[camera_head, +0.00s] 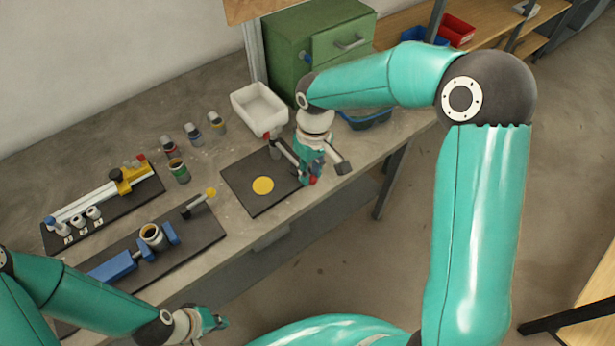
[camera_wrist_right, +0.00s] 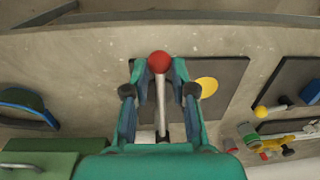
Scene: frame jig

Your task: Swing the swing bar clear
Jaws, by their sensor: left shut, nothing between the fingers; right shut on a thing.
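The swing bar (camera_wrist_right: 161,105) is a pale grey bar with a red ball knob (camera_wrist_right: 158,62) at its end. In the head view the bar (camera_head: 286,155) runs from a post on the dark plate (camera_head: 240,184) to the plate's right side. A yellow disc (camera_head: 263,185) lies on the plate, uncovered and beside the bar; it also shows in the right wrist view (camera_wrist_right: 206,87). My right gripper (camera_head: 312,178) is shut on the bar at its knob end. My left gripper (camera_head: 218,322) is shut and empty, off the table's front edge.
A white bin (camera_head: 260,108) and a green drawer cabinet (camera_head: 318,50) stand behind the plate. Several small cans (camera_head: 179,172) stand to its left. A blue clamp fixture (camera_head: 113,268) and a yellow-and-white slide fixture (camera_head: 100,200) lie further left.

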